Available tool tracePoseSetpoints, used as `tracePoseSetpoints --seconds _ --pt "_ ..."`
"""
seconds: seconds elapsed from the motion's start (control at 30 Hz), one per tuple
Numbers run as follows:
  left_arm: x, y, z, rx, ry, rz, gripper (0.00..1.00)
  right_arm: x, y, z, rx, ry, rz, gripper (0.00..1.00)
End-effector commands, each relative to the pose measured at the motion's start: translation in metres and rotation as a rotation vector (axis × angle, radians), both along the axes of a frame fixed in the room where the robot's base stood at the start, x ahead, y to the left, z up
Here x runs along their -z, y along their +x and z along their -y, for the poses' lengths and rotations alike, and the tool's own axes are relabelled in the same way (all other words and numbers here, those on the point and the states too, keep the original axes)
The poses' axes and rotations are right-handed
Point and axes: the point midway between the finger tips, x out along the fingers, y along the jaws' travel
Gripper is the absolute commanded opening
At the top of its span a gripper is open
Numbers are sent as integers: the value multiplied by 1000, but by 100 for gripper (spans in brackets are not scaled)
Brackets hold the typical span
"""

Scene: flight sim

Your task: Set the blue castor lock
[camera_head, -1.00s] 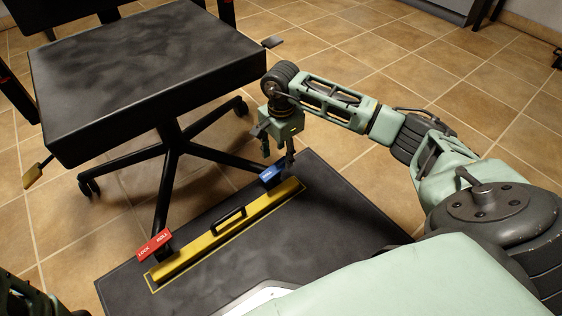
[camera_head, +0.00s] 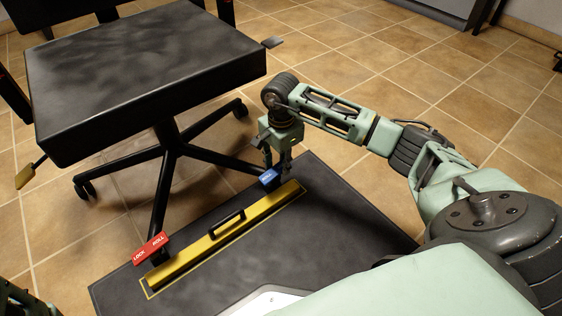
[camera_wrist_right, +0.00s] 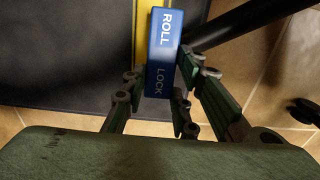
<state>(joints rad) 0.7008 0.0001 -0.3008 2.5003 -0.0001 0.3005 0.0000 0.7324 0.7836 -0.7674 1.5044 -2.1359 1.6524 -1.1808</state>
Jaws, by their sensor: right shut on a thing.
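The blue castor lock (camera_head: 269,176) is a small block at the far end of the yellow bar, by a leg of the black chair. In the right wrist view the blue lock (camera_wrist_right: 164,45) reads ROLL at its far end and LOCK at its near end. My right gripper (camera_head: 278,166) points down at it. In the wrist view my right gripper (camera_wrist_right: 160,84) is shut on the block around its LOCK end, which it partly frames. My left gripper's jaws are out of view; only a bit of green arm shows at the lower left corner.
The yellow bar (camera_head: 192,251) with a black handle lies on a dark mat (camera_head: 330,236). A red LOCK/ROLL block (camera_head: 151,248) sits at its near end. The black chair (camera_head: 140,75) stands over the left, its legs (camera_head: 214,159) reaching the bar. Tiled floor at the right back is open.

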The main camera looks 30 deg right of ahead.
Motion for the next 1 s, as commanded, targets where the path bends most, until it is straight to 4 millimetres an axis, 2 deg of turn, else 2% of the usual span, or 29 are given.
tracePoseSetpoints --seconds 0.23,0.4,0.7,1.0 --pt "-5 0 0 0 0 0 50 0 0 2 0 42 -7 0" --pt "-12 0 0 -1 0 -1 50 4 -1 6 3 183 -18 0" --pt "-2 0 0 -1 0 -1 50 13 0 9 0 405 -32 0" --pt "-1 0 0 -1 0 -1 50 12 1 9 -2 436 -32 0"
